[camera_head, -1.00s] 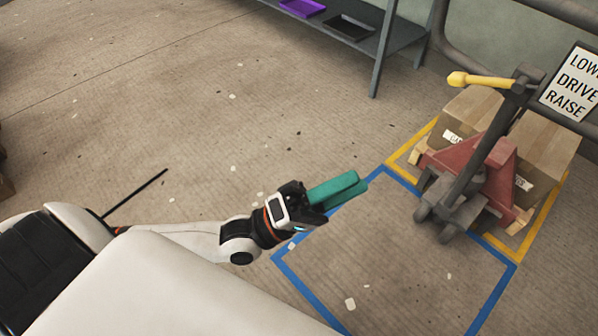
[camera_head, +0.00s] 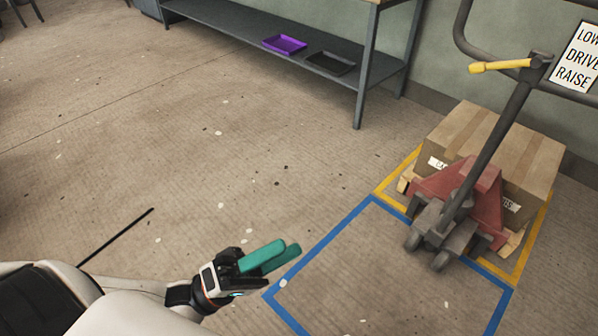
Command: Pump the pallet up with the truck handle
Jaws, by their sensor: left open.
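The pallet truck stands at the right with a red body (camera_head: 468,190) and dark wheels on the floor. Its dark grey handle (camera_head: 492,135) leans up and to the right, with a yellow grip (camera_head: 499,66) at the top. The wooden pallet (camera_head: 512,243) shows only at its edges, under cardboard boxes (camera_head: 500,140). My left gripper (camera_head: 285,248), with teal fingers, is open and empty at the lower middle, well apart from the handle. My right gripper is not in view.
A blue floor outline (camera_head: 330,238) lies before the truck, and a yellow outline (camera_head: 538,228) surrounds the pallet. A sign (camera_head: 578,65) reads LOW, DRIVE, RAISE. A metal shelf (camera_head: 230,32) at the back holds purple (camera_head: 284,44) and black (camera_head: 330,63) trays.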

